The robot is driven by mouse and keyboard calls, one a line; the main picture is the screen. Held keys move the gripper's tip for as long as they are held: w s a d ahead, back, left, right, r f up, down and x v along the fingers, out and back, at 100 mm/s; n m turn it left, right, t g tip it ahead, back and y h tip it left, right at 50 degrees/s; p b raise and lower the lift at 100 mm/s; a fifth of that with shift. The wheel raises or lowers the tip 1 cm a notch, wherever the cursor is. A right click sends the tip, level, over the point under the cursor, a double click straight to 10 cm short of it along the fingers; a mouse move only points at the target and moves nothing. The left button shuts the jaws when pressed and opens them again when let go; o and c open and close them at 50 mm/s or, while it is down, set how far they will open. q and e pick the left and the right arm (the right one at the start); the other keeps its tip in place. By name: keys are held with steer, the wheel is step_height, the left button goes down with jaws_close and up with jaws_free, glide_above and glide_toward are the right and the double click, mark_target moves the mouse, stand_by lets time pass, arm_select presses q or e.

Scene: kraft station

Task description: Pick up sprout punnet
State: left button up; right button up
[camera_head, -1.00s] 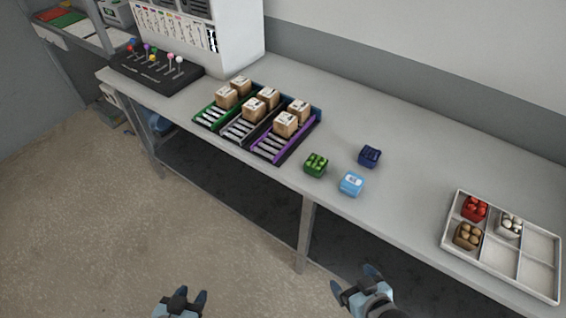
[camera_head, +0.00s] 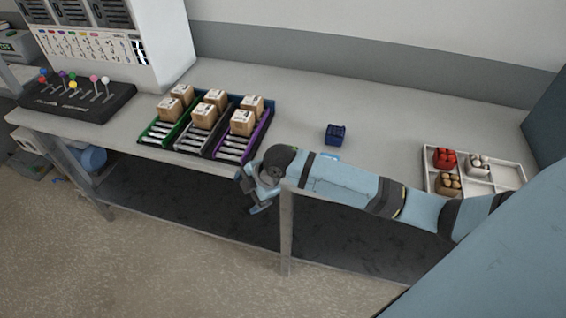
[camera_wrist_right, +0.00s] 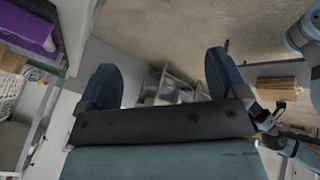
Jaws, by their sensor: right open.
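The sprout punnet, seen earlier as a small green punnet at the bench's front edge, is hidden now behind my right arm in the head view. My right gripper (camera_head: 252,192) hangs at the bench's front edge, just below the purple-sided rack, and is empty. In the right wrist view its two blue fingers (camera_wrist_right: 163,80) are wide apart with floor and a metal frame beyond them, and no punnet between. My left gripper is not in the head view. Dark and light-blue parts at the right of the wrist view may be my left arm; its jaws are unclear.
A dark blue punnet (camera_head: 335,134) stands behind my right arm; only a sliver of a light blue punnet (camera_head: 330,156) shows. A white tray (camera_head: 508,179) with several punnets is at the right. Racks with boxes (camera_head: 232,150) stand left of the gripper. The rear bench is clear.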

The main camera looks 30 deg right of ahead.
steer(key=w+d+r+n, duration=0.1)
steer(key=d+r, duration=0.1)
steer(key=w+d+r+n+g+h+b, duration=0.1)
steer(key=w+d+r+n, duration=0.1)
steer(key=d, duration=0.1)
steer(key=w+d+r+n+g+h+b, duration=0.1)
steer(key=w+d+r+n, duration=0.1)
steer(key=d, duration=0.1)
steer(key=shift+w, duration=0.1)
steer(key=d+r+n+g+h+b, duration=0.2)
steer(key=d+r+n, duration=0.1)
steer(key=d+r, duration=0.5)
steer(key=f, duration=1.4)
steer(key=shift+w+a, duration=0.15)
steer(key=shift+w, duration=0.2)
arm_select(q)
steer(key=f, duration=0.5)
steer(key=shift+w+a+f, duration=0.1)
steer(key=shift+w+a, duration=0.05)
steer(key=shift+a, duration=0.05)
arm_select(e)
steer(key=shift+r, duration=0.1)
steer(key=c, duration=1)
